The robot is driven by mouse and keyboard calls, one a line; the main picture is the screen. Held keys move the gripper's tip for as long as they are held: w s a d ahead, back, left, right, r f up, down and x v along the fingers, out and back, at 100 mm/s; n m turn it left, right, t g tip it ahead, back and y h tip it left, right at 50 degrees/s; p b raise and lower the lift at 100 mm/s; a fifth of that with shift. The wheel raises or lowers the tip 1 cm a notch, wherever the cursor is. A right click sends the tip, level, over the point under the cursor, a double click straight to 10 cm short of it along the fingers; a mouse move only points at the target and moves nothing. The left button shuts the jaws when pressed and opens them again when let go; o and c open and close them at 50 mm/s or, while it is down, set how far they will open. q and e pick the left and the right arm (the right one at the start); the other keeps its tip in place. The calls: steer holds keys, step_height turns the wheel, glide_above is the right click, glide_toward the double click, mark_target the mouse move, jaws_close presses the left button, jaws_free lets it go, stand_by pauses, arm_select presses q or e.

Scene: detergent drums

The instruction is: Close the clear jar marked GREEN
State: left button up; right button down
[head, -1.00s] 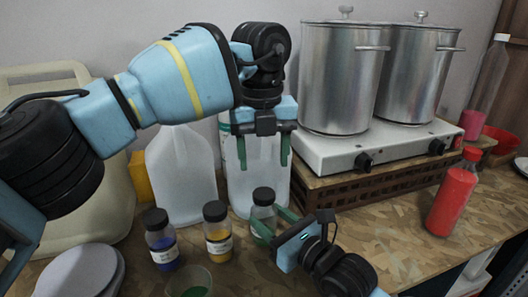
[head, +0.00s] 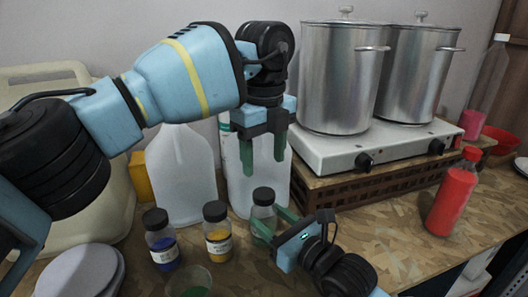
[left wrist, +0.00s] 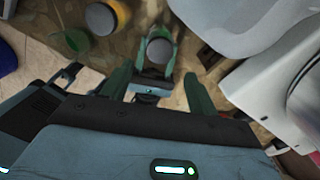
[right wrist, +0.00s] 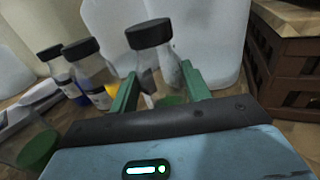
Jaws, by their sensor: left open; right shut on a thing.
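A small clear jar (head: 262,212) with a black lid (head: 263,195) stands upright on the bench. Its label is not readable. The lid sits on its mouth; I cannot tell how tight it is. My right gripper (right wrist: 160,88) is shut on the jar's body, one finger on each side. The lid (right wrist: 148,33) is above those fingers. My left gripper (head: 263,155) is open and empty, pointing down above the jar, apart from it. In the left wrist view the round lid (left wrist: 159,50) shows beyond the left fingers, between the right gripper's fingers.
A blue jar (head: 162,240) and a yellow jar (head: 217,232), both black-lidded, stand left of the clear jar. A cup with green contents (head: 190,282) is in front. White jugs (head: 182,175) stand behind. A stove (head: 385,150) with pots and a red bottle (head: 452,195) are right.

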mark_target(264, 193)
arm_select(q)
steer(key=shift+f, duration=3.85)
steer(key=c, duration=1)
steer(key=m, duration=0.6)
steer(key=shift+m, duration=0.3)
steer(key=o, duration=1.1)
steer(key=shift+c, duration=0.2)
